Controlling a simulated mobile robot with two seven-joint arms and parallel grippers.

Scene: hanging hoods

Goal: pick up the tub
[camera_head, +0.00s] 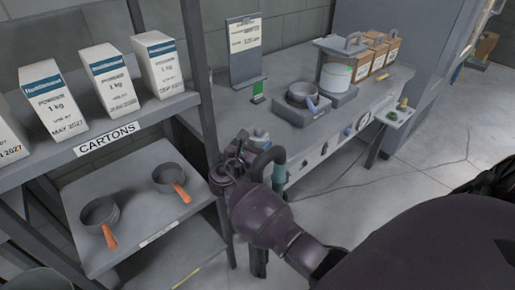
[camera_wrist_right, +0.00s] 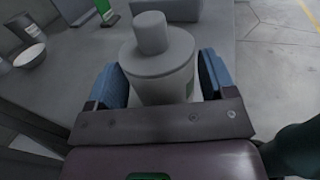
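A pale grey tub (camera_wrist_right: 162,72) with a wide round body and a narrower cylinder on top stands between the blue fingers of my right gripper (camera_wrist_right: 162,82) in the right wrist view. A bit of green shows on its right side. One finger is close on each side; I cannot tell whether they press on it. In the head view my right gripper (camera_head: 246,158) is at the near left end of the bench, with the tub (camera_head: 260,134) mostly hidden by the gripper and wrist. My left gripper is out of view.
The bench (camera_head: 290,135) holds a sign stand (camera_head: 244,55), a dark bowl (camera_head: 302,95) on a scale, a white container (camera_head: 335,78) and brown boxes (camera_head: 375,55). A shelf (camera_head: 150,115) with cartons stands close at left, with pans (camera_head: 168,178) below.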

